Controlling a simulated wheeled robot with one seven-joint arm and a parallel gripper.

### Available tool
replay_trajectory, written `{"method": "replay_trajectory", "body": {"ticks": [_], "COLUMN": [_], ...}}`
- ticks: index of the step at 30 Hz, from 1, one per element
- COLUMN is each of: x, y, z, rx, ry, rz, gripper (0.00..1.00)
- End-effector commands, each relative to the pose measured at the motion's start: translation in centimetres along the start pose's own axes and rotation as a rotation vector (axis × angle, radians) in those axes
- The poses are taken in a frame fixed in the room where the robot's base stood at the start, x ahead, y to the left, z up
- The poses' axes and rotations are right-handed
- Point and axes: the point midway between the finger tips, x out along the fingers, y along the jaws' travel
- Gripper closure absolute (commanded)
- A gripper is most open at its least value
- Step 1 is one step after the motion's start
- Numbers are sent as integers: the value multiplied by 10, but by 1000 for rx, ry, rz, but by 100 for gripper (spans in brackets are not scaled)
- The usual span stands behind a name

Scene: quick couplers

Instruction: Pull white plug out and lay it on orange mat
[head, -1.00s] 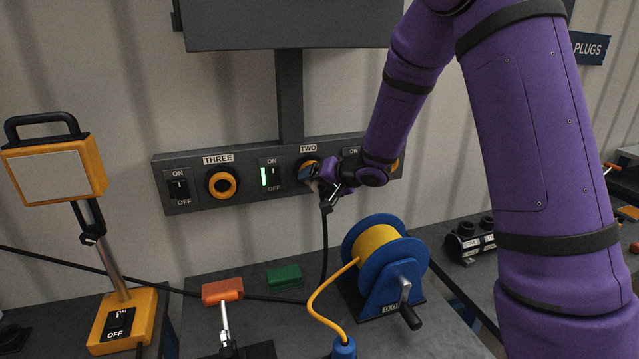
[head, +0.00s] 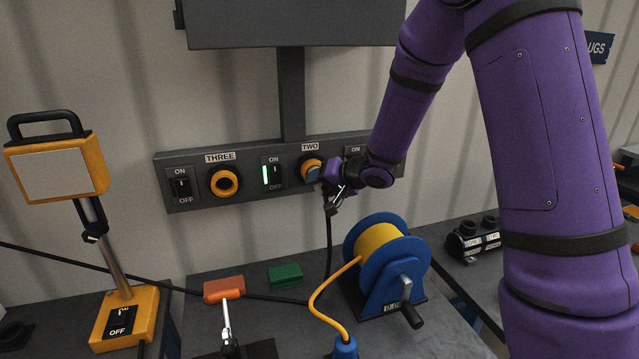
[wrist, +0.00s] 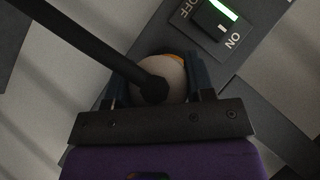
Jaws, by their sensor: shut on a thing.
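The white plug (wrist: 172,72) shows in the wrist view between the two dark fingers of my gripper (wrist: 160,85), with a thick black cable leaving its near end. My gripper is shut on it, at the socket marked TWO on the wall panel. In the head view my gripper (head: 318,175) hides the plug. The orange socket ring (head: 311,168) shows just behind the fingers; I cannot tell how far the plug is out. I cannot clearly make out an orange mat; a flat orange patch (head: 631,212) lies at the right edge.
The switch beside socket TWO (head: 272,174) is lit green. A work lamp (head: 55,170) stands left. The black cable (head: 329,245) hangs from the gripper to the bench.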

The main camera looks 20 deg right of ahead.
Motion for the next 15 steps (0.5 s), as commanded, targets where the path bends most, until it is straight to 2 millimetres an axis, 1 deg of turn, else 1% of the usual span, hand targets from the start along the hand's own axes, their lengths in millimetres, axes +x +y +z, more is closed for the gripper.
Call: {"method": "replay_trajectory", "body": {"ticks": [15], "x": [-12], "y": [0], "z": [13], "rx": [0], "ry": [-1], "rz": [-1], "gripper": [79]}}
